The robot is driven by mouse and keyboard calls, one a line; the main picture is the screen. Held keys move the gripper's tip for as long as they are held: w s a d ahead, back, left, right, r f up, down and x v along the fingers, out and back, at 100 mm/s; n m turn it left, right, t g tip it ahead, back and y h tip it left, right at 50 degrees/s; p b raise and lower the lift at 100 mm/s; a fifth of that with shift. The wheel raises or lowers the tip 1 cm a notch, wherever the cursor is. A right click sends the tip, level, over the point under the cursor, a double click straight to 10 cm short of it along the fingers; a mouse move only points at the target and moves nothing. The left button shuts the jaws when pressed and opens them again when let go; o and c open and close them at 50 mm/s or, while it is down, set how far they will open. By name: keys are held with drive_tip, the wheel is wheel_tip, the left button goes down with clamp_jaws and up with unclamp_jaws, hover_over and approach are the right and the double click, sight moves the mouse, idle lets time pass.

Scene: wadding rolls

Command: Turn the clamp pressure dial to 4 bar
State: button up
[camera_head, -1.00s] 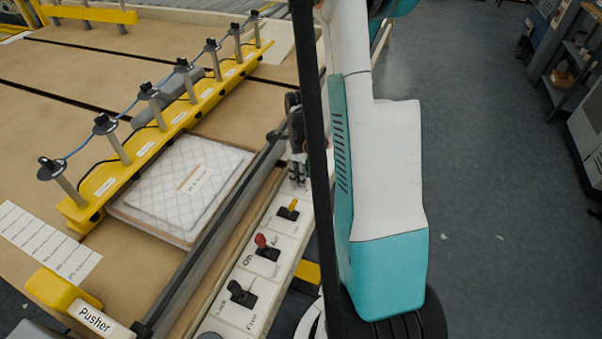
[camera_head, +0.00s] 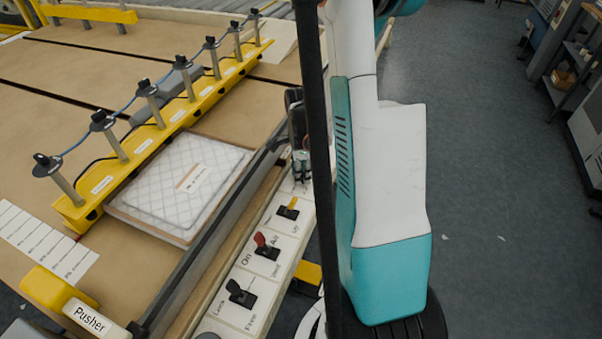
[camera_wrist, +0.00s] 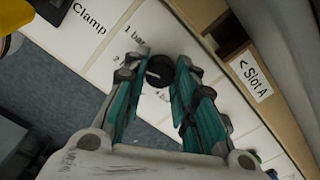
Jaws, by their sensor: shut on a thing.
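The clamp pressure dial (camera_wrist: 160,71) is a round black knob on a white panel in the wrist view, with "1 bar" printed beside it and other marks partly hidden by my fingers. My gripper (camera_wrist: 155,80) has its teal fingers on either side of the dial, shut on it. In the head view my gripper (camera_head: 301,170) reaches down to the far part of the white control panel (camera_head: 228,308), and the dial is hidden there. I cannot read which mark the dial points to.
A "Slot A" label (camera_wrist: 250,76) sits beside the panel.

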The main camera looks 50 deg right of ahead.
drive_tip(key=n, duration=0.5)
drive_tip(key=shift+n+b, duration=0.3)
drive_tip(key=shift+b, duration=0.1)
drive_tip(key=n, duration=0.6)
drive_tip(key=shift+b, duration=0.35)
drive_tip(key=n, duration=0.6)
drive_tip(key=shift+n, duration=0.3)
drive_tip(key=n, duration=0.5)
drive_tip(key=shift+b, duration=0.4)
drive_tip(key=shift+n, duration=0.3)
drive_tip(key=o, duration=1.1)
drive_tip(key=shift+r, duration=0.1)
